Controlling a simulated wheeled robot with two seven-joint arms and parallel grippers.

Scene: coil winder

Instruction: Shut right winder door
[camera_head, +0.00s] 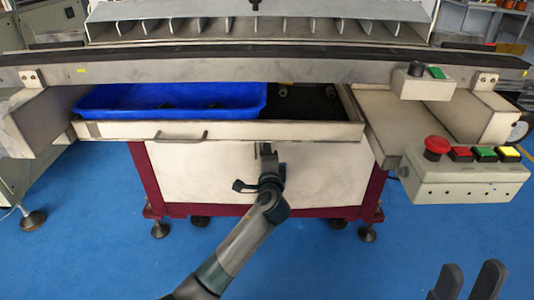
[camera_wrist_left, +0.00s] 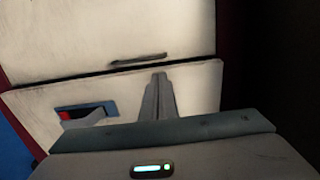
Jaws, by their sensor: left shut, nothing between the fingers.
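In the head view the winder's cream lower front (camera_head: 225,172) sits in a maroon frame below a pulled-out drawer. My left gripper (camera_head: 266,150) is in front of it, just under the drawer's front edge. In the left wrist view, two cream panels meet at a dark gap: an upper one (camera_wrist_left: 110,30) with a dark handle (camera_wrist_left: 138,59), and a lower one (camera_wrist_left: 200,90). I cannot tell which is the right door. My left fingers (camera_wrist_left: 158,82) are shut and empty, over the lower panel; contact is unclear. My right gripper (camera_head: 471,270) is open and empty at the bottom right.
The drawer (camera_head: 225,130) holds a blue tray (camera_head: 150,105) and sticks out above my left gripper. A control box (camera_head: 455,182) with a red stop button (camera_head: 437,147) juts out at the right. Blue floor (camera_head: 340,260) is clear in front.

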